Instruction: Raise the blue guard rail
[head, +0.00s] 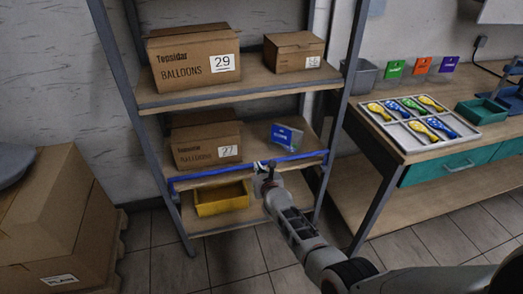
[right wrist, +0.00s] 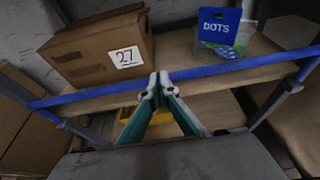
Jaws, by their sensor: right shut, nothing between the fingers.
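The blue guard rail (head: 240,171) runs across the front of the shelf rack at its middle shelf. It also spans the right wrist view (right wrist: 105,91), sloping up to the right. My right gripper (head: 265,166) is at the rail, right of its middle. In the right wrist view its two fingertips (right wrist: 158,82) are together at the rail and overlap it in the picture. They are shut with nothing visible between them. Whether they touch the rail from below or in front, I cannot tell. My left gripper is not in view.
On the middle shelf stand a box marked 27 (head: 205,145) and a blue DOTS pack (head: 286,136). A yellow bin (head: 221,198) sits below. A table with a balloon tray (head: 420,122) stands right; large cartons (head: 50,215) stand left.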

